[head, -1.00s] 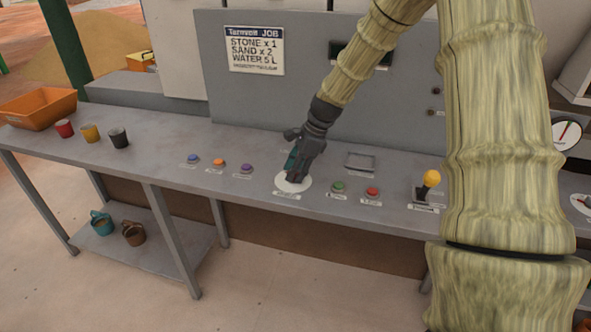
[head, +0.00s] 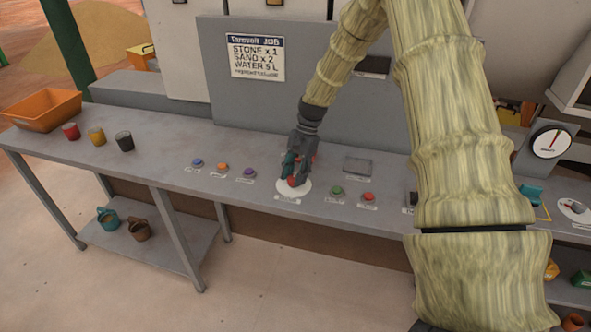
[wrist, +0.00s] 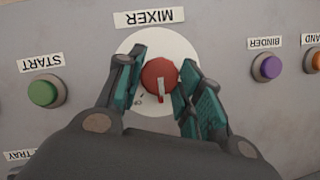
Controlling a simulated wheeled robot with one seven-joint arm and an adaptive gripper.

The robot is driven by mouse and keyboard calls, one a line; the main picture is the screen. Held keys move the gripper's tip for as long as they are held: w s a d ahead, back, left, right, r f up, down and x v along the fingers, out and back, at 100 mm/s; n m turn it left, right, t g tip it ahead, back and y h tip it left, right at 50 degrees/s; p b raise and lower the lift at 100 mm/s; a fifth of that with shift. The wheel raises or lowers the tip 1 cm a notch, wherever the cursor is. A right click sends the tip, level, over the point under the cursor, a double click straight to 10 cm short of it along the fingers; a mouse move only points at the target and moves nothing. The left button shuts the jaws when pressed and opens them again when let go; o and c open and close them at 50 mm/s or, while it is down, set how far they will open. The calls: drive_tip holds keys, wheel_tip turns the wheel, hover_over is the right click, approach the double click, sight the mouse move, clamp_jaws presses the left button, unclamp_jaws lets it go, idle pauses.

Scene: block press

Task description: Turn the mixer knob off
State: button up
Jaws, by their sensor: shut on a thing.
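The mixer knob (wrist: 160,78) is red with a pale pointer mark and sits on a round white plate (wrist: 184,47) under an upside-down MIXER label in the wrist view. The pointer mark lies toward the bottom of that picture. My gripper (wrist: 157,92) has its teal-padded fingers on either side of the knob and is shut on it. In the head view my gripper (head: 293,177) reaches down onto the white plate (head: 299,192), and the fingers partly hide the knob.
Purple (head: 249,172), orange (head: 222,167) and blue (head: 197,163) buttons lie left of the plate. A green START button (wrist: 45,91) and a red button (head: 368,197) lie to the right in the head view. Cups (head: 124,141) and an orange bin (head: 45,109) stand at the far left.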

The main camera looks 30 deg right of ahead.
drive_tip(key=n+g+h+p, duration=0.1)
drive_tip(key=n, duration=0.3)
drive_tip(key=shift+w+r+n+p, duration=0.1)
drive_tip(key=shift+w+n+p, duration=0.05)
drive_tip(key=shift+n+p, duration=0.2)
drive_tip(key=shift+w+a+n+g+h+p, duration=0.1)
drive_tip(key=shift+n+g+h+p, duration=0.25)
drive_tip(key=shift+n, duration=0.8)
drive_tip(key=shift+a+n+g+h+p, duration=0.1)
drive_tip(key=shift+n+g+h, duration=0.3)
drive_tip(key=shift+n, duration=0.7)
drive_tip(key=o, duration=1)
drive_tip(key=v, duration=1.1)
drive_tip(key=shift+w+d+r, duration=0.2)
drive_tip(key=shift+r, duration=0.15)
